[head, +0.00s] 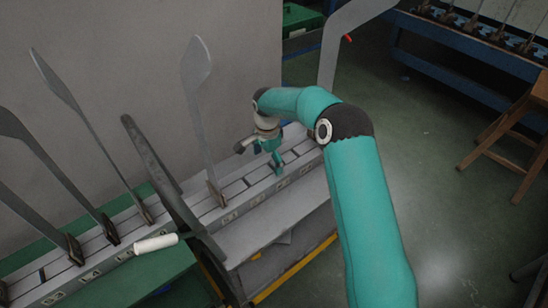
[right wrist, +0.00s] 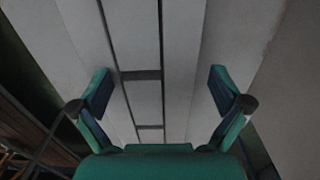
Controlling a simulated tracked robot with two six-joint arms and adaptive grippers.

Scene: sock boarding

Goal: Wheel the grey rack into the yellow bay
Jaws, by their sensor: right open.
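A grey, cart-like body with a flat top (head: 262,236) stands below the slotted rail in the head view; it may be the grey rack, though I cannot tell for certain. Yellow strips (head: 295,268) run along its lower edge; I cannot tell whether they belong to it or mark the bay. Its wheels are not visible. My right gripper (head: 276,160) is over the rail, and it is open and empty. In the right wrist view its two fingers (right wrist: 161,88) stand wide apart over pale strips with dark gaps. My left gripper is not in view.
The slotted rail (head: 235,204) carries several tall, flat grey boards (head: 197,85). A white roll (head: 156,243) lies at the rail's front edge. A blue bench (head: 465,42) and a wooden stool (head: 515,135) stand at the right. Green floor (head: 430,165) between is clear.

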